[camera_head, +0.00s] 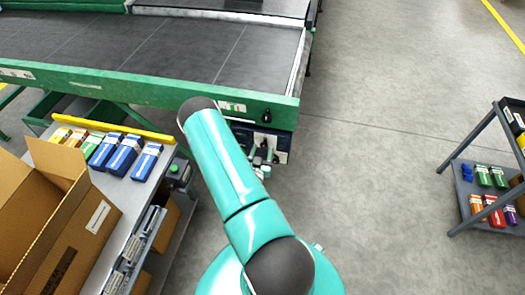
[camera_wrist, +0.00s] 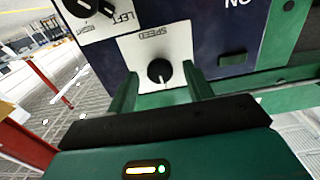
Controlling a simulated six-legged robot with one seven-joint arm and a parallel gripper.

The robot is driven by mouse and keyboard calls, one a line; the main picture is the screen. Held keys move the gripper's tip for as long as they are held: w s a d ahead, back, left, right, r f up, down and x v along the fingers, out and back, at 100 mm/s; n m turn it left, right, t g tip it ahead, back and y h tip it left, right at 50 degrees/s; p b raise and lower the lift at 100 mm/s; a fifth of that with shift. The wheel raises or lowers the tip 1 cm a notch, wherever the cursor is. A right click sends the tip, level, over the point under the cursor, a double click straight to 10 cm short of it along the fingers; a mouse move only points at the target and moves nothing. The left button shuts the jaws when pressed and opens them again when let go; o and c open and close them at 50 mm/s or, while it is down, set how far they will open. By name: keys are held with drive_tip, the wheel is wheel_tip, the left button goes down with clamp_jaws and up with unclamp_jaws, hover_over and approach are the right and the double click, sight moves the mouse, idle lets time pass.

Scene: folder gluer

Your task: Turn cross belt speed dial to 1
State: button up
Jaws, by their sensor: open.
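The speed dial (camera_wrist: 160,70) is a round black knob on a white plate (camera_wrist: 150,47) marked SPEED, in the wrist view. A small light mark shows near its lower edge; no scale numbers are readable. My gripper (camera_wrist: 163,82) is open, with one green finger at each side of the dial. I cannot tell whether the fingertips touch the dial. In the head view the dark control panel (camera_head: 272,143) hangs under the green frame of the belt machine, and my teal arm partly hides it. I cannot make out the dial there.
The green frame (camera_head: 150,92) runs above the panel. A table with a cardboard box (camera_head: 60,225) is left; a shelf cart (camera_head: 485,175) is right. Open floor lies between.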

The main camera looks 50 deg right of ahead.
drive_tip(key=shift+w+d, duration=0.1)
drive_tip(key=shift+d, duration=0.15)
drive_tip(key=c, duration=0.9)
drive_tip(key=shift+c, duration=0.2)
